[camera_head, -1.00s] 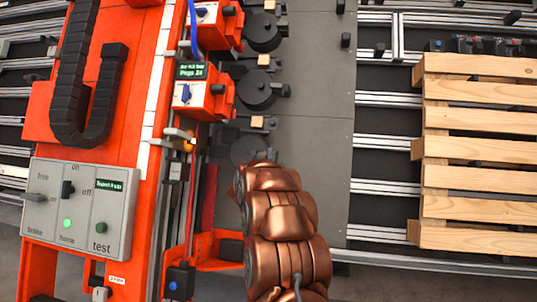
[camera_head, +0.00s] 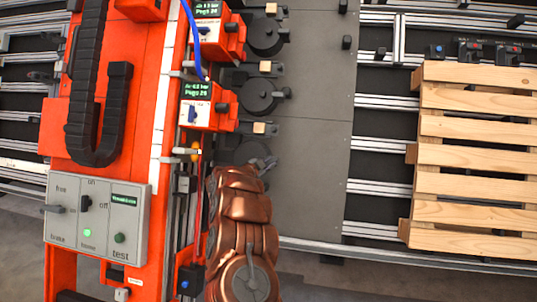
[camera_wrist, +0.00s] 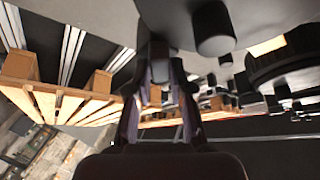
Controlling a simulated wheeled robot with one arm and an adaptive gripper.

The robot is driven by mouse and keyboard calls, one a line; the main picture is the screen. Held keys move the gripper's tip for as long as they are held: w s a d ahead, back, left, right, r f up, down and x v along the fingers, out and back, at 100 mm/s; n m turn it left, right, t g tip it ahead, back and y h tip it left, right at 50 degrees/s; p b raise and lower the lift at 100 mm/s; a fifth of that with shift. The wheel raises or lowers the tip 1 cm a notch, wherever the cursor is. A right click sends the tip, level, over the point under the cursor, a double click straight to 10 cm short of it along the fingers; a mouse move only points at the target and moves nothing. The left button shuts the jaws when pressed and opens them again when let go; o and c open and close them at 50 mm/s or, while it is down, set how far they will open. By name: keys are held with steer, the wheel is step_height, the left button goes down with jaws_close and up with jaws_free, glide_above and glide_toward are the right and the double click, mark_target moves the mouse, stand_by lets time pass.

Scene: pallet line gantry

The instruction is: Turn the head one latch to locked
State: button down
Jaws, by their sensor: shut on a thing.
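My copper arm reaches up from the bottom of the head view. My gripper (camera_head: 266,163) is small and partly hidden there, at the right side of the nearest round black disc (camera_head: 238,150). In the wrist view my gripper (camera_wrist: 158,85) has its dark fingers close together on a small grey piece (camera_wrist: 160,70), which looks like the head one latch. The fingers hide much of it, and I cannot read whether it is at locked. Orange units with small green-lit displays (camera_head: 207,107) stand in a row left of the discs.
A grey control panel (camera_head: 97,218) with switches and a green light is at the left on the orange gantry (camera_head: 130,75). A wooden pallet (camera_head: 470,155) lies on rails at the right. The dark plate (camera_head: 315,110) between is mostly clear.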

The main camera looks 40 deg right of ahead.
steer(key=m+g+p, duration=0.1)
steer(key=m+p, duration=0.1)
steer(key=m+g+y+p, duration=0.1)
steer(key=m+p, duration=0.2)
steer(key=shift+w+d+r+y, duration=0.1)
steer(key=shift+r+y, duration=0.2)
steer(key=shift+r, duration=0.1)
steer(key=shift+f+m+g+y+p, duration=0.1)
steer(key=shift+m+g+y+p, duration=0.45)
steer(key=shift+m+p, duration=0.85)
steer(key=shift+m, duration=0.5)
steer(key=c, duration=1)
jaws_free()
steer(key=shift+c, duration=0.2)
steer(key=shift+w, duration=0.1)
steer(key=v, duration=1.2)
